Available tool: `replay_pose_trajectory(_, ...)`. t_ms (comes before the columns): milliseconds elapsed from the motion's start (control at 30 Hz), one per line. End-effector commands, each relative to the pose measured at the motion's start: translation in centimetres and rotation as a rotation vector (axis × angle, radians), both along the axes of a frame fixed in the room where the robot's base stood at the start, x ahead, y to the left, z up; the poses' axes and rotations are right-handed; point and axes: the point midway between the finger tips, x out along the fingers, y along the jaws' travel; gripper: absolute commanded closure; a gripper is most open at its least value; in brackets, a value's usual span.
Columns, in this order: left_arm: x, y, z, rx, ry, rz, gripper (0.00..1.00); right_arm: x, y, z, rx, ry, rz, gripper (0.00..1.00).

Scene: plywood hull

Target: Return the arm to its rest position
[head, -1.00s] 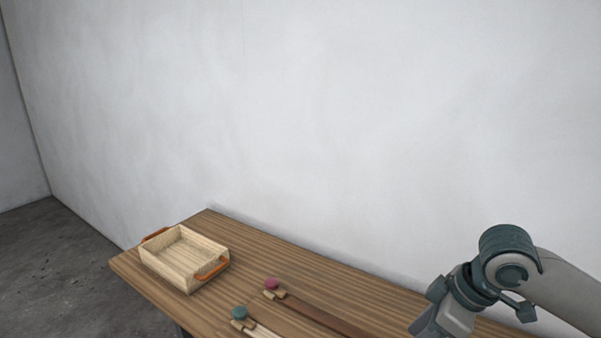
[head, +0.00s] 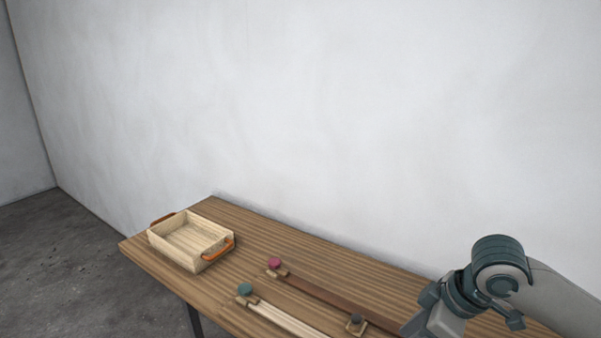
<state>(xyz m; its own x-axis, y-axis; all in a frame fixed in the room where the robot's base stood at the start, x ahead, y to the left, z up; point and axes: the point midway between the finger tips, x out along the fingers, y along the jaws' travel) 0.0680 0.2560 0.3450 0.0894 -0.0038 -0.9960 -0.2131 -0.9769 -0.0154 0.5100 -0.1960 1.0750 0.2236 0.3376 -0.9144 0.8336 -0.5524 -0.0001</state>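My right arm (head: 497,262) comes in from the right, bent at a dark teal joint above the right part of the table. Its gripper is below the bottom edge of the head view, so its fingers are hidden. My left arm and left gripper do not show.
A wooden table (head: 222,296) stands along a grey wall. An empty pale tray (head: 192,240) with orange handles sits at its left end. A brown rail (head: 325,293) with a crimson knob (head: 274,263) and a pale rail (head: 285,318) with a teal knob (head: 245,289) lie on it. A dark knob (head: 355,319) sits near my arm.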

Motion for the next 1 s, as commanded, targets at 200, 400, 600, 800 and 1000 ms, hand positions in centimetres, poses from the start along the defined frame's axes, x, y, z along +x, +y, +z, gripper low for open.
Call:
replay_pose_trajectory(200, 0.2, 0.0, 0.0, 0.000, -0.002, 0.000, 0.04, -0.4, 1.5, -2.0, 0.025, -0.011, 0.003, 0.58)
replay_pose_trajectory(400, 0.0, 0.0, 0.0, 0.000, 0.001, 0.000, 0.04, -1.1, 3.4, -4.8, 0.064, -0.029, -0.008, 0.58)
replay_pose_trajectory(600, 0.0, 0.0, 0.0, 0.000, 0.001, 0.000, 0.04, -2.5, 5.7, -8.6, 0.120, -0.051, -0.058, 0.58)
replay_pose_trajectory(800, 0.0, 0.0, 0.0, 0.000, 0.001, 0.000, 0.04, -4.3, 6.9, -12.2, 0.164, -0.063, -0.145, 0.58)
replay_pose_trajectory(1000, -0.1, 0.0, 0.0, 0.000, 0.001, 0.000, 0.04, -6.8, 6.8, -15.7, 0.181, -0.059, -0.267, 0.58)
